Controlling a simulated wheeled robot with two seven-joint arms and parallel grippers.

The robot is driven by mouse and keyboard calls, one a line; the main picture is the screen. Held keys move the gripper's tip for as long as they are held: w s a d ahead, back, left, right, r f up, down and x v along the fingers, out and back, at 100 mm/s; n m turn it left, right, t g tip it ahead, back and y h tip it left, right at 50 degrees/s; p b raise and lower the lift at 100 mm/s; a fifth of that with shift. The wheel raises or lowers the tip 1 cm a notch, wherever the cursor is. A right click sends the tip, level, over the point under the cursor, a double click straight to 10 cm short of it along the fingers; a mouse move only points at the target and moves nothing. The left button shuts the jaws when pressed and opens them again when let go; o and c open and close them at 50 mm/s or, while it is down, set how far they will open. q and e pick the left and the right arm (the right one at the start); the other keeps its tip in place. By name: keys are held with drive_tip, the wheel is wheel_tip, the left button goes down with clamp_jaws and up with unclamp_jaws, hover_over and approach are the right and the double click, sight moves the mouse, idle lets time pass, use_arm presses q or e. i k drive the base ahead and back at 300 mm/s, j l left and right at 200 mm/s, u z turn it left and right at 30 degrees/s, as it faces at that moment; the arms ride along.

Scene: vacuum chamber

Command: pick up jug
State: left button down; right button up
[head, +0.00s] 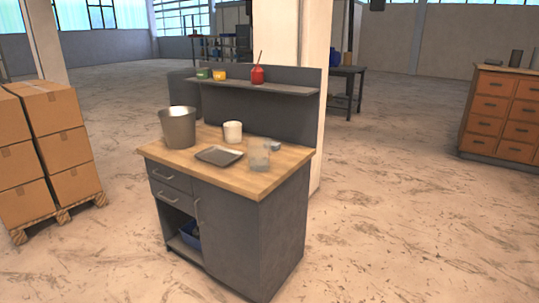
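A clear, see-through vessel that looks most like the jug (259,153) stands upright on the right part of the wooden top of a grey workbench (210,179). No handle or spout can be made out on it at this size. Neither of my grippers is in view.
On the same top are a grey metal bucket (178,129), a white cup (232,132), a shallow dark tray (219,156) and a small grey item (276,146). A shelf (291,88) behind holds small cans and a red oil can (257,75).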

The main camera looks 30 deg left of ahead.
sight(259, 148)
drive_tip(key=i+j, duration=0.2)
drive_tip(key=j, duration=0.2)
drive_tip(key=i+j, duration=0.45)
drive_tip(key=j, duration=0.3)
drive_tip(key=i+j, duration=0.2)
drive_tip(key=j, duration=0.2)
drive_tip(key=i+j, duration=0.25)
drive_tip(key=j, duration=0.1)
